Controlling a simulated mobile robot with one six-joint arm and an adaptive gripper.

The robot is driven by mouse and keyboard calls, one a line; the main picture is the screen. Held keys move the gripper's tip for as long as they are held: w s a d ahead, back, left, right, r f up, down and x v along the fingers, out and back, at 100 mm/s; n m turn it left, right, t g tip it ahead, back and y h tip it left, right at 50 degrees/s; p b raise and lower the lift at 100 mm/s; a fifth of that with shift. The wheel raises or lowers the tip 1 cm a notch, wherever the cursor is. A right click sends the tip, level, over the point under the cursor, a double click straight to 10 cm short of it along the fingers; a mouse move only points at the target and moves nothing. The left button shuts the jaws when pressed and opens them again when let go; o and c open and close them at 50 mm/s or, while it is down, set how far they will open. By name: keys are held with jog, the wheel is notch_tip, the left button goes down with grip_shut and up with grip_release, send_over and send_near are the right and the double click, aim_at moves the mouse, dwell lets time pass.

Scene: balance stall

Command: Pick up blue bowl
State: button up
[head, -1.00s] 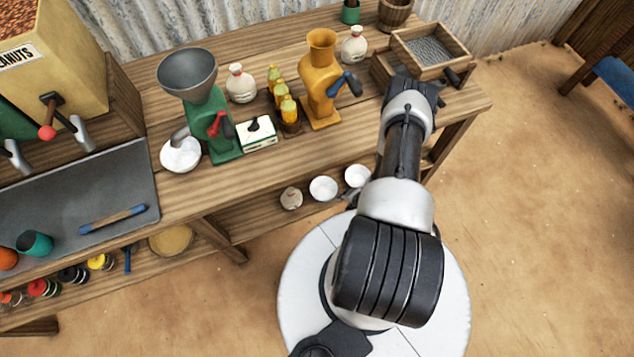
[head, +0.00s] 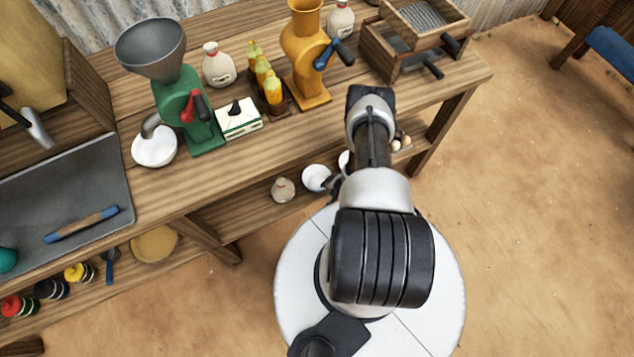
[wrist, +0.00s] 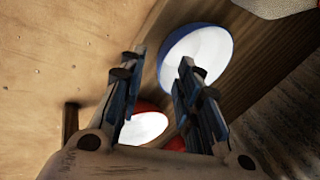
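The blue bowl (wrist: 205,52) shows in the wrist view at top centre, white inside with a blue rim and side. My gripper (wrist: 161,58) is open and empty, its two fingers apart. The right fingertip overlaps the blue bowl's lower edge in the picture; I cannot tell whether they touch. A red bowl (wrist: 146,127), white inside, shows between and behind the fingers. In the head view, two pale bowls stand on the lower shelf, one in clear view (head: 316,177) and one partly behind my arm (head: 344,161); their outer colours cannot be told. My arm mostly hides the gripper there.
The wooden bench top (head: 290,140) overhangs the lower shelf (head: 250,212). A small pale jar (head: 282,189) stands left of the bowls. On top are a green grinder (head: 190,110), a yellow grinder (head: 305,60) and wooden sieve boxes (head: 410,45). Open floor (head: 530,200) lies to the right.

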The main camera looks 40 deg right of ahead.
aim_at(317, 180)
jog(key=b+x, duration=0.1)
jog(key=x, duration=0.2)
jog(key=b+x, duration=0.2)
jog(key=x, duration=0.1)
jog(key=shift+w+r, duration=0.2)
jog(key=shift+w, duration=0.05)
jog(key=shift+r, duration=0.1)
jog(key=shift+c, duration=0.3)
grip_shut()
